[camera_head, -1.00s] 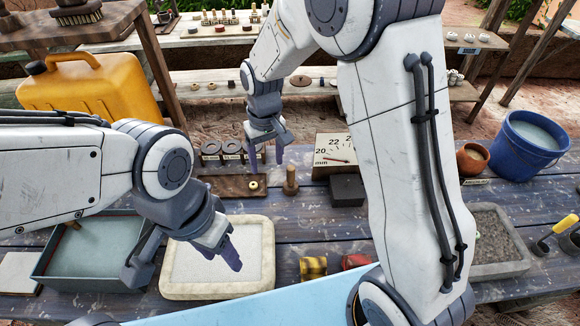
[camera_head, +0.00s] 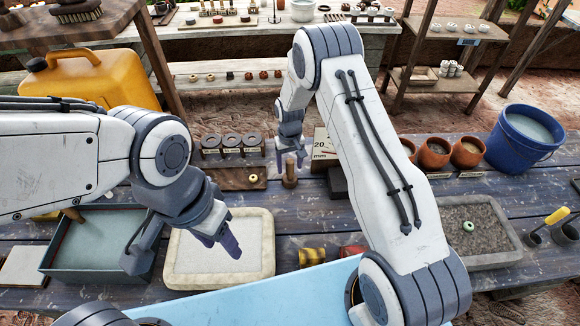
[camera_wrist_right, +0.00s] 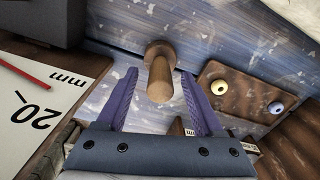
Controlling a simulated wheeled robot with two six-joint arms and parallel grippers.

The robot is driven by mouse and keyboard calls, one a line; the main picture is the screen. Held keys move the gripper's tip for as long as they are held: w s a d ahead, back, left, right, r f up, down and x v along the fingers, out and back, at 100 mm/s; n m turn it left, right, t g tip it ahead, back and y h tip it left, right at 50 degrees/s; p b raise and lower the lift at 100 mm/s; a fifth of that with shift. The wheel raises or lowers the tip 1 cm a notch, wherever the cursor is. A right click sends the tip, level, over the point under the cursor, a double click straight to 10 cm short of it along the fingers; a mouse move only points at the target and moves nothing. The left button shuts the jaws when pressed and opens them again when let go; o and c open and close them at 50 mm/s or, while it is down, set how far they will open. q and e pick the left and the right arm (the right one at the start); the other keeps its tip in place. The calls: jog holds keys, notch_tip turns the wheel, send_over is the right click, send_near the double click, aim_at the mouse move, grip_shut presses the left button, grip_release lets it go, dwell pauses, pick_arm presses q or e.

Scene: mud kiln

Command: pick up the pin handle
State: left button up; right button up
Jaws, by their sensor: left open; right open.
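The pin handle (camera_head: 289,176) is a brown wooden peg with a wider round base, standing upright on the blue plank table. In the right wrist view the pin handle (camera_wrist_right: 160,82) shows between the two fingers of my right gripper (camera_wrist_right: 158,74). There is a visible gap on each side, and the fingers are open. In the head view my right gripper (camera_head: 291,160) is at the top of the handle, just above its base. My left gripper (camera_head: 184,256) is open and empty above the pale framed tray (camera_head: 268,255), well away from the handle.
A brown board (camera_head: 225,180) with small rings lies left of the handle. A dial gauge marked in mm (camera_head: 322,147) and a dark block (camera_head: 337,184) stand close on its right. A grey gravel tray (camera_head: 492,262), clay pots (camera_head: 434,153) and a blue bucket (camera_head: 522,140) are further right.

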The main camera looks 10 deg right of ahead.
aim_at(290, 171)
jog(key=shift+f+p, duration=0.5)
jog(key=shift+f, duration=1.3)
grip_shut()
pick_arm(q)
jog(key=shift+r, duration=0.85)
pick_arm(e)
jog(key=shift+r, duration=0.1)
jog(key=shift+w+r+b, duration=0.1)
jog(key=shift+r+b, duration=0.2)
jog(key=shift+r, duration=0.1)
jog(key=r+b, duration=0.2)
jog(key=r, duration=0.1)
jog(key=shift+d+r, duration=0.2)
jog(key=shift+d, duration=0.2)
pick_arm(q)
notch_tip(290, 171, down, 6)
jog(key=b, duration=0.3)
jog(key=shift+r, duration=0.2)
pick_arm(e)
jog(key=s+d+r, duration=0.5)
jog(key=d+r, duration=0.1)
jog(key=d, duration=0.3)
jog(key=shift+d+r, duration=0.35)
jog(key=shift+s, duration=0.1)
